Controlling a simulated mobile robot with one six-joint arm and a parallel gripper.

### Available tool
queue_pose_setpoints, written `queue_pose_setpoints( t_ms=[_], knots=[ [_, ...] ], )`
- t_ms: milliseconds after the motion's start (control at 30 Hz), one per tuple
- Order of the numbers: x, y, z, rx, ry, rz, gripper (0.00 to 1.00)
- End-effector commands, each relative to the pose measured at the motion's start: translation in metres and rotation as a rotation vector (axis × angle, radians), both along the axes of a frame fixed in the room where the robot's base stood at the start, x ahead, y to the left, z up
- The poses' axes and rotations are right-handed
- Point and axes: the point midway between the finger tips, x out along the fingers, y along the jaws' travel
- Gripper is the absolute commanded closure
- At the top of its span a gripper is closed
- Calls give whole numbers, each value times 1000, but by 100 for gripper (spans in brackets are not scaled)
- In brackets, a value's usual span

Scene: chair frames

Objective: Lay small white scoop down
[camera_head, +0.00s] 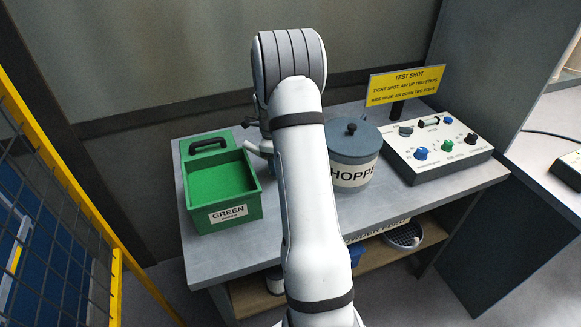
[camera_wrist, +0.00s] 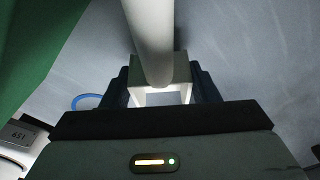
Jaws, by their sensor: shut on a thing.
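The small white scoop (camera_wrist: 149,40) shows in the wrist view as a pale rounded bar running from the top edge down between my fingers. My gripper (camera_wrist: 160,90) is shut on it, with a dark finger on either side. In the head view a short pale piece, probably part of the scoop (camera_head: 260,147), sticks out left of my arm beside the green box. My arm hides most of my gripper there. The grey bench top (camera_head: 227,253) shows below the scoop in the wrist view; I cannot tell whether they touch.
The green box (camera_head: 229,213) with a black handle stands left of my arm. The lidded hopper pot (camera_head: 354,174) is close on the right. A control box (camera_head: 438,153) and a yellow sign (camera_head: 405,84) stand farther right. A yellow-framed mesh fence (camera_head: 75,180) borders the left.

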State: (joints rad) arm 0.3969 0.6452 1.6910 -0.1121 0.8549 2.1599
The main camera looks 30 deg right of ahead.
Motion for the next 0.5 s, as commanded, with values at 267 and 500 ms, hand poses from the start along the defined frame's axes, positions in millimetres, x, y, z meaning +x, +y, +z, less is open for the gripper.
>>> queue_pose_setpoints(
  t_ms=[267,500],
  knots=[
    [0,0,-3,0,0,0,32],
    [0,0,-3,0,0,0,20]
  ],
)
